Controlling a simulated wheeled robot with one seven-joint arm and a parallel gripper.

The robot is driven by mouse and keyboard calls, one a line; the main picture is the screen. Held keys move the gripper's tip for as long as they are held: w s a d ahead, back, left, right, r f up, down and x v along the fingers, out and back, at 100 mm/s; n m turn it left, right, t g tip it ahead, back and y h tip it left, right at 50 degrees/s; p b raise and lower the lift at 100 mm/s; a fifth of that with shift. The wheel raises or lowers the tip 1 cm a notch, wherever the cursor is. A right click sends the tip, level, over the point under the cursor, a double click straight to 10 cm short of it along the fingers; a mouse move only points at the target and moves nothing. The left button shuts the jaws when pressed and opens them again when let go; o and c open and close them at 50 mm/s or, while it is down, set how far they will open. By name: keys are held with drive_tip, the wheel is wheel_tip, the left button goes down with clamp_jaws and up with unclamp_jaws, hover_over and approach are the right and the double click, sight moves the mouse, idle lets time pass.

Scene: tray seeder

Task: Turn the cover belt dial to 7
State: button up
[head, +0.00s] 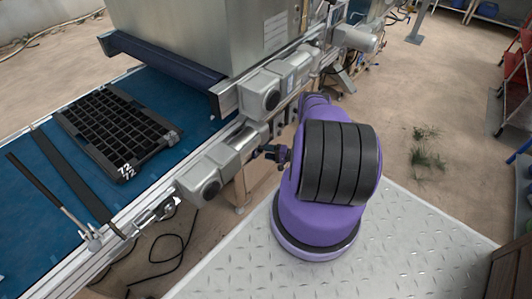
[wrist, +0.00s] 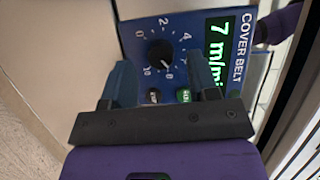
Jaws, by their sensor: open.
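In the wrist view the blue cover belt panel (wrist: 137,34) carries a round black dial (wrist: 160,53) inside a ring of white numbers. The green display (wrist: 217,55) beside it reads 7 m/min, with COVER BELT lettered next to it. The dial's pointer seems to face the lower right, between 6 and 8, but it is small. My gripper (wrist: 158,62) is open, with one finger at each side of the dial and clear gaps between. In the head view I cannot make out the dial or the fingertips.
Below the dial are a dark button (wrist: 153,96) and a green button (wrist: 183,95), close to the fingers. In the head view a black seed tray (head: 176,134) lies on the blue belt (head: 55,178). Grey motor housings (head: 215,172) line the conveyor beside my arm.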

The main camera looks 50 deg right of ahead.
drive_tip(key=v, duration=0.9)
drive_tip(key=shift+s, duration=0.15)
